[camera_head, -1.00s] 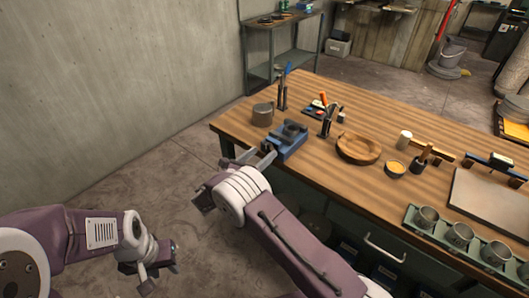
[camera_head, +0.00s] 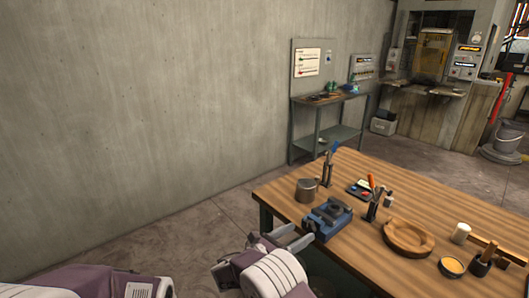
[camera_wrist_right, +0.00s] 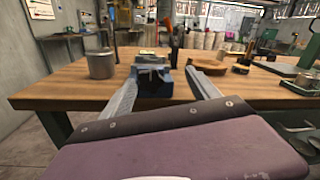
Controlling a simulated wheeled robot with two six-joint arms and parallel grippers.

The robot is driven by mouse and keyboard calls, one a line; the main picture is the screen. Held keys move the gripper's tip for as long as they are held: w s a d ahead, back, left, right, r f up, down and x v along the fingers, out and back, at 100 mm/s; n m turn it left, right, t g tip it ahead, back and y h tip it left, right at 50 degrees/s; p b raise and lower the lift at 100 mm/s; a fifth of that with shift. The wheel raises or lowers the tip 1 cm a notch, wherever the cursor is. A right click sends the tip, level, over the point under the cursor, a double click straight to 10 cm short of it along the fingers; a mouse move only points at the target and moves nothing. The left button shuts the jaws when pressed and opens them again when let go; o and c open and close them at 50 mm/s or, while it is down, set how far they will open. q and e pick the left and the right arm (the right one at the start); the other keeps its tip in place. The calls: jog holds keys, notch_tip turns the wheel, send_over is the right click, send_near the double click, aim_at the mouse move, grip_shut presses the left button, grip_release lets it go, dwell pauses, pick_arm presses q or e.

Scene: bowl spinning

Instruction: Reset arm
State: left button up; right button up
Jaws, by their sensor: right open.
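My right gripper (camera_head: 290,237) is at the near left edge of the wooden table (camera_head: 365,249), its two fingers apart with nothing between them. In the right wrist view, the open fingers (camera_wrist_right: 161,95) point at a blue vise (camera_wrist_right: 152,82) on the table. The vise also shows in the head view (camera_head: 327,219), just beyond the fingertips. I cannot tell whether they touch it. My left arm shows only in part at the bottom left of the head view; its gripper is out of the picture.
A grey metal cup (camera_head: 306,190) stands left of the vise. A wooden bowl (camera_head: 408,238), a yellow-filled small bowl (camera_head: 452,267) and a white cylinder (camera_head: 461,233) stand to the right. Tool holders stand behind. A metal shelf (camera_head: 330,125) is against the wall. Floor left of the table is clear.

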jog(key=d+r+m+g+h, duration=0.1)
jog(key=d+r+m+g, duration=0.15)
jog(key=d+r, duration=0.4)
jog(key=s+d+r+m+g+y+p, duration=0.25)
jog(key=s+d+m+g, duration=0.35)
jog(key=s+d, duration=0.5)
jog(key=s+d+f+m+g+y+p, duration=0.1)
jog(key=s+f+m+g+y, duration=0.35)
jog(key=s, duration=0.75)
jog(key=s+a+f+m+t+y, duration=0.3)
jog(key=a+f+m+y, duration=0.5)
jog(key=a+m, duration=0.4)
jog(key=m+t+y, duration=0.1)
jog(key=m, duration=0.2)
jog(key=shift+s+a, duration=0.25)
jog(key=shift+s, duration=0.05)
